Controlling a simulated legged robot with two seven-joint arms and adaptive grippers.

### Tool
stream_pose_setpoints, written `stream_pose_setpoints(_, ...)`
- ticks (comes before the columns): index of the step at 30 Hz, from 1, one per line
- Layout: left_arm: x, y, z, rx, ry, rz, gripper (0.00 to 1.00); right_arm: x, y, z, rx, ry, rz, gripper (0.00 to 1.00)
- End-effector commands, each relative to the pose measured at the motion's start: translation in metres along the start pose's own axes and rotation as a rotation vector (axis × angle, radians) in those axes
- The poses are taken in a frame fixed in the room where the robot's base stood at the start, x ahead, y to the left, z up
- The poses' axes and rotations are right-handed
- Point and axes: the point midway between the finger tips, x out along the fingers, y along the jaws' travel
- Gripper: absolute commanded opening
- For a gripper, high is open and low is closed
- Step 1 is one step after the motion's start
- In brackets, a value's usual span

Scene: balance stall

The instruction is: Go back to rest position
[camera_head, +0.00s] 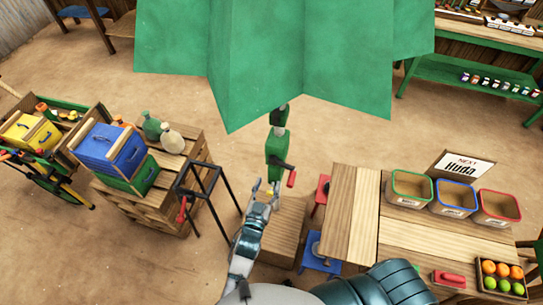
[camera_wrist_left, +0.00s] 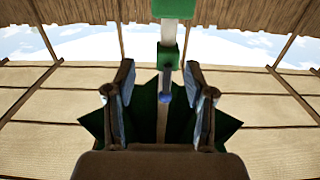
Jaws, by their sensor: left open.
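My left gripper (camera_head: 262,194) is raised in the middle of the head view, at the lower end of a green post with a red handle (camera_head: 278,150). In the left wrist view its two fingers (camera_wrist_left: 160,80) stand apart on either side with nothing gripped between them. A pole with green and white parts (camera_wrist_left: 174,30) shows beyond the gap; I cannot tell whether the gripper touches it. A teal arm part of mine shows at the bottom of the head view, but my right gripper is out of view.
A big green canopy (camera_head: 280,60) hides the top middle. A wooden table (camera_head: 405,232) at right holds green, blue and red-rimmed bins (camera_head: 455,197) and a fruit crate (camera_head: 502,280). A black metal frame (camera_head: 205,188) and pallets with boxes stand at left.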

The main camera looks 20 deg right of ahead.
Motion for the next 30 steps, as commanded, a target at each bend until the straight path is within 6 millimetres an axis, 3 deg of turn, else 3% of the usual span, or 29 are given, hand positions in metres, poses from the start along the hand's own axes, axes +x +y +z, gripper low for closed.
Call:
stream_pose_setpoints(15,-0.002,-0.001,0.0,-0.001,0.001,0.0,0.54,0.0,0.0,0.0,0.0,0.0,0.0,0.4)
stream_pose_setpoints(17,-0.002,-0.001,0.004,-0.001,-0.006,-0.001,0.54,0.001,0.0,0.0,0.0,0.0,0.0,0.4)
stream_pose_setpoints(19,-0.003,-0.004,0.02,-0.001,-0.033,-0.004,0.54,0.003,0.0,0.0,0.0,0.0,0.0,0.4)
stream_pose_setpoints(20,-0.004,-0.006,0.032,-0.002,-0.051,-0.007,0.54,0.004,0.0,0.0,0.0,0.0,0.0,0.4)
stream_pose_setpoints(23,-0.011,-0.016,0.091,-0.004,-0.148,-0.021,0.54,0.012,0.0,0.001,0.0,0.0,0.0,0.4)
stream_pose_setpoints(26,-0.029,-0.031,0.17,-0.011,-0.281,-0.042,0.54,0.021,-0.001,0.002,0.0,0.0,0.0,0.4)
stream_pose_setpoints(30,-0.072,-0.051,0.28,-0.031,-0.475,-0.074,0.54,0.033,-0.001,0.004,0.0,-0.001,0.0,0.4)
